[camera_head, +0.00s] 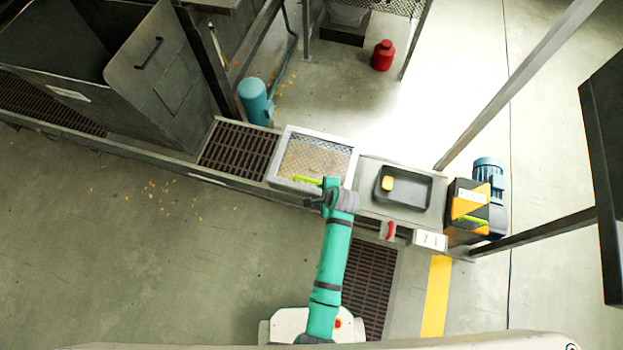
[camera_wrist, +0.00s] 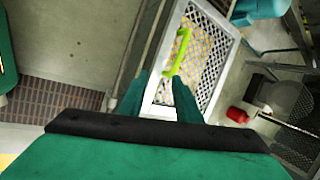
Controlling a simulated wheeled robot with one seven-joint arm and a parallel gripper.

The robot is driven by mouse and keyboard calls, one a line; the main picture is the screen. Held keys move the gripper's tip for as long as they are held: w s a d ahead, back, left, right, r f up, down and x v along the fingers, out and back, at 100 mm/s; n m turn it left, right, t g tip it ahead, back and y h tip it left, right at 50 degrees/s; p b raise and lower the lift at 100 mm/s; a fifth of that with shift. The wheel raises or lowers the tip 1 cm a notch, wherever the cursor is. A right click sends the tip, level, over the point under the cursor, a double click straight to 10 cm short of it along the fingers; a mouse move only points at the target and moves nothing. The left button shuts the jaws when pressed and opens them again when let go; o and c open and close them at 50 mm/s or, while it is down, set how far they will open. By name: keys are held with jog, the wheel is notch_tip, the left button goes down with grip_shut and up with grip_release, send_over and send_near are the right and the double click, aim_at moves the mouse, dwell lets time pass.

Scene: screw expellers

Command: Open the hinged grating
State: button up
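The hinged grating (camera_head: 318,158) is a pale metal frame with wire mesh, lying flat over an opening in the long bench, with yellowish material showing under the mesh. It also fills the upper middle of the wrist view (camera_wrist: 205,62). A bright green bar handle (camera_head: 307,180) sits at its near edge; it shows upright in the wrist view (camera_wrist: 180,50). My gripper (camera_head: 316,198) is just in front of the near edge, close to the handle. In the wrist view my two green fingers (camera_wrist: 158,86) are spread with nothing between them, and the handle lies beyond their tips.
A black tray (camera_head: 412,204) with a yellow item is right of the grating, then a yellow-black box (camera_head: 464,207) with another green handle and a blue motor (camera_head: 488,172). Left are a dark slatted grate (camera_head: 240,148) and a grey hopper (camera_head: 165,85). A red canister (camera_head: 382,56) stands behind.

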aim_at(310, 180)
jog(key=w+r+m+g+y, duration=0.1)
jog(key=w+r+m+g, duration=0.15)
jog(key=w, duration=0.35)
jog(key=shift+t, duration=0.35)
jog(key=x, duration=1)
jog(key=shift+s+a, duration=0.15)
jog(key=shift+a, duration=0.15)
jog(key=shift+c, duration=0.7)
grip_shut()
